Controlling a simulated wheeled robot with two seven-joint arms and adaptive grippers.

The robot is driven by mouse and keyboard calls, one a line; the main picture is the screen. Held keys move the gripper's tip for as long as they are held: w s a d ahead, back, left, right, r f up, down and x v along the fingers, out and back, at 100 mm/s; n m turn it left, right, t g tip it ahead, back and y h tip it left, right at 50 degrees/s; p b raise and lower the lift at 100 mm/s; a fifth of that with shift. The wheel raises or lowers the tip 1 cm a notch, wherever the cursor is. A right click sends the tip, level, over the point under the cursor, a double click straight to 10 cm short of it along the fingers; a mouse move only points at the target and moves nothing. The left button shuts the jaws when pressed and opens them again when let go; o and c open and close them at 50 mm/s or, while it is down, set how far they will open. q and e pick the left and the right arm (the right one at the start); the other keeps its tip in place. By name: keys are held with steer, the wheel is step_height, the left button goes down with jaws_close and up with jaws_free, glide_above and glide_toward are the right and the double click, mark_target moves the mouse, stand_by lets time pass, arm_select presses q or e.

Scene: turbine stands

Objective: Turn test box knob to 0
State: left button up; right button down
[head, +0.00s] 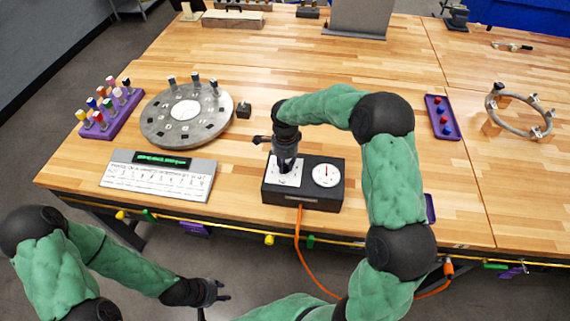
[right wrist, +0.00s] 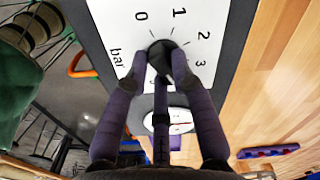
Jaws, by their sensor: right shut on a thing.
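The black test box (head: 335,200) stands near the front edge of the table, with a white knob scale on its left and a round white gauge (head: 327,174) with a red needle on its right. In the right wrist view the black knob (right wrist: 160,52) sits on a white scale (right wrist: 112,22) marked 0, 1, 2, 3 and "bar". My right gripper (head: 285,168) points down at the knob, its fingers shut around it; they cover part of it, and I cannot tell its exact setting. My left gripper (head: 217,298) hangs low in front of the table, empty, fingers apart.
A grey round plate (head: 160,125) with sockets, a purple rack (head: 110,122) of coloured pegs and a display panel (head: 160,175) stand left. A purple tray (head: 442,125) and a ring stand (head: 520,127) are right. An orange cable (head: 300,245) hangs from the box.

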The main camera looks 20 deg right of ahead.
steer(key=n, duration=0.3)
steer(key=shift+d+n, duration=0.1)
steer(key=shift+n, duration=0.2)
steer(key=n, duration=0.4)
steer(key=shift+d+n+b, duration=0.1)
steer(key=shift+n+b, duration=0.2)
steer(key=n, duration=0.4)
steer(key=shift+w+n, duration=0.15)
steer(key=shift+n, duration=0.15)
steer(key=n+p, duration=0.1)
steer(key=n, duration=0.3)
steer(key=shift+w+d, duration=0.1)
steer(key=n, duration=0.5)
steer(key=shift+w+r+p, duration=0.1)
steer(key=shift+p, duration=0.25)
steer(key=n+p, duration=0.1)
steer(key=n, duration=0.3)
steer(key=shift+w+n, duration=0.1)
steer(key=shift+n, duration=0.2)
steer(key=n+p, duration=0.1)
steer(key=n, duration=0.3)
steer(key=n+p, duration=0.1)
steer(key=n, duration=0.3)
steer(key=shift+w+a, duration=0.1)
steer(key=shift+a, duration=0.1)
steer(key=shift+n, duration=0.5)
